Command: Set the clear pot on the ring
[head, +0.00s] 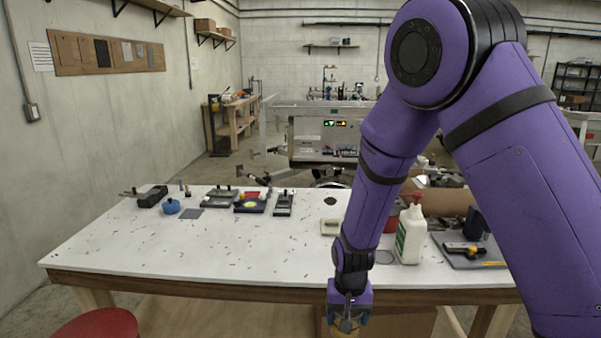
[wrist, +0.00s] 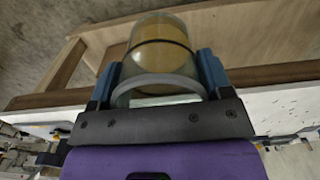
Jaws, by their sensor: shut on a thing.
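The clear pot (wrist: 158,88) is a see-through round vessel with a dark band around it; the wooden surface behind shows through. My gripper (wrist: 160,72) is shut on it, with a blue finger on either side. In the head view my gripper (head: 347,312) hangs at the table's front edge, with the clear pot (head: 346,327) low in the picture and partly cut off. A thin dark ring (head: 385,258) lies flat on the white table, just right of my wrist and partly hidden by it. The pot is apart from the ring.
The white table (head: 200,255) is mostly clear at front left, with small scattered bits. A white bottle with a red top (head: 411,235) stands close right of the ring. A tray with tools (head: 470,250) lies farther right. Several tools and a blue pot (head: 171,207) line the back.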

